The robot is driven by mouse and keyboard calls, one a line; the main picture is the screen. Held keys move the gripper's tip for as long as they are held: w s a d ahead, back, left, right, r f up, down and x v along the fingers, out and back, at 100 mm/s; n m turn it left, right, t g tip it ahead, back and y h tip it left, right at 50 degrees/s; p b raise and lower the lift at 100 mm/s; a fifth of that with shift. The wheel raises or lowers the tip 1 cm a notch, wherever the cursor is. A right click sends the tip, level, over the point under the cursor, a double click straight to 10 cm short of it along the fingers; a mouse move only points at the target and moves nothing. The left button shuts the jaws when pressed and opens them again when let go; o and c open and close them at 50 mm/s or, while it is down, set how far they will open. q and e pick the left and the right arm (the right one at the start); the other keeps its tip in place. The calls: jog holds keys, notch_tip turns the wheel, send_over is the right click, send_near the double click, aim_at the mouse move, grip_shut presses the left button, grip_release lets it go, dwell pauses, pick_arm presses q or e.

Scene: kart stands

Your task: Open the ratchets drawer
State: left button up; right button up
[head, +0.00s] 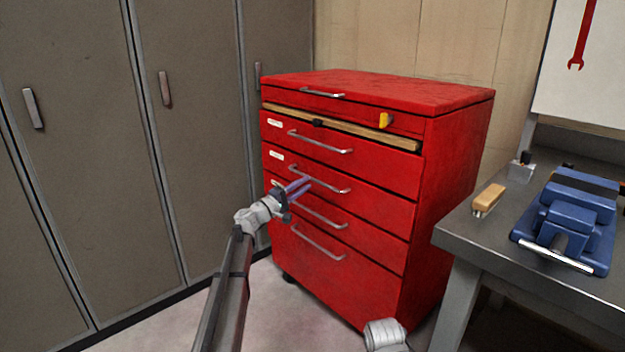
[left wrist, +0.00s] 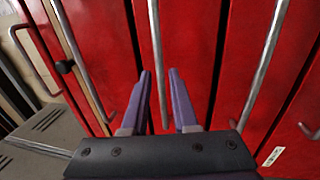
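A red tool chest (head: 458,190) stands against the wall, with several drawers facing me. Small white labels sit at the left of some drawer fronts, too small to read. My left gripper (head: 306,183) is open at the handle (head: 335,188) of the second labelled drawer from the top. In the left wrist view, this handle (left wrist: 156,35) runs between the two purple fingers (left wrist: 160,72); I cannot tell how deep it sits. That drawer looks shut. The left gripper partly hides a lower label. My right gripper is not in view.
Grey lockers (head: 90,130) stand at left. A workbench (head: 470,235) with a blue vise (head: 575,215) and wooden-handled brush (head: 488,198) is at right.

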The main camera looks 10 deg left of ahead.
aim_at(312, 179)
pick_arm(q)
jog(key=x, duration=0.4)
jog(key=shift+w+d+p, duration=0.15)
jog(key=shift+p, duration=0.15)
jog(key=shift+c, duration=0.2)
grip_shut()
dwell(0.9)
